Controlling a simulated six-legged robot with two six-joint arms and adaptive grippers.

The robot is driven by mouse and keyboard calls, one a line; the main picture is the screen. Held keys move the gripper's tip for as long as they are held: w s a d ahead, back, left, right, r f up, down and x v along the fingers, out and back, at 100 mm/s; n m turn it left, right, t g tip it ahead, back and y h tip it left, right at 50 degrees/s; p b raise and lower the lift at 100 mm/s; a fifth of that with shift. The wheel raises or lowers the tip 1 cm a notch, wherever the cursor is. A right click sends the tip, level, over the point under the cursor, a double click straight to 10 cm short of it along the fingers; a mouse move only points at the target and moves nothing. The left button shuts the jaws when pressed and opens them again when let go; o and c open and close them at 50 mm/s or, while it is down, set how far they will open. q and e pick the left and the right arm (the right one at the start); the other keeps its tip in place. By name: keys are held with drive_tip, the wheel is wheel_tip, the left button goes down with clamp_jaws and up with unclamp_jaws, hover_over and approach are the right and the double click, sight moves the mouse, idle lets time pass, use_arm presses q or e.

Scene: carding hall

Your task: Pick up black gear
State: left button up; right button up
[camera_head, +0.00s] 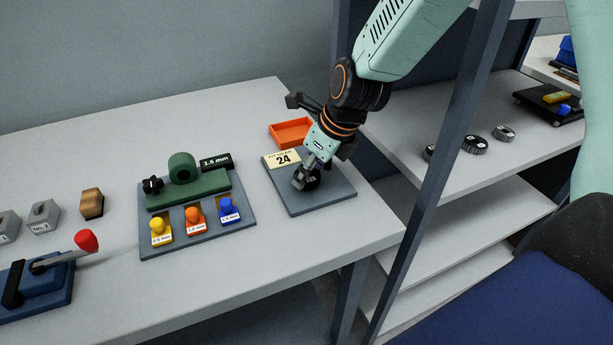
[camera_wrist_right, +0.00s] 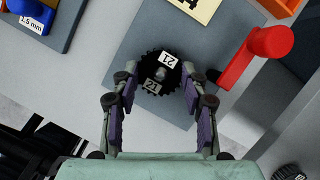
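The black gear (camera_wrist_right: 160,75), with "21" labels and a metal post at its centre, sits on a grey plate (camera_wrist_right: 125,65). In the head view the gear (camera_head: 313,181) is partly hidden by my right gripper (camera_head: 303,178), which is down at it. In the wrist view my right gripper (camera_wrist_right: 159,70) has one finger on each side of the gear, very close to its rim. I cannot tell whether the fingers touch it. A card reading "24" (camera_head: 283,159) is at the plate's back left corner. My left gripper is not in view.
An orange tray (camera_head: 291,132) lies behind the plate. A green fixture (camera_head: 190,182) with coloured knobs is to the left. Several black gears (camera_head: 475,145) lie on a shelf beyond an upright post (camera_head: 440,165).

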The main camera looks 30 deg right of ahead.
drive_tip(key=c, duration=0.7)
wheel_tip(320, 180, up, 14)
drive_tip(key=p, duration=1.1)
idle(0.5)
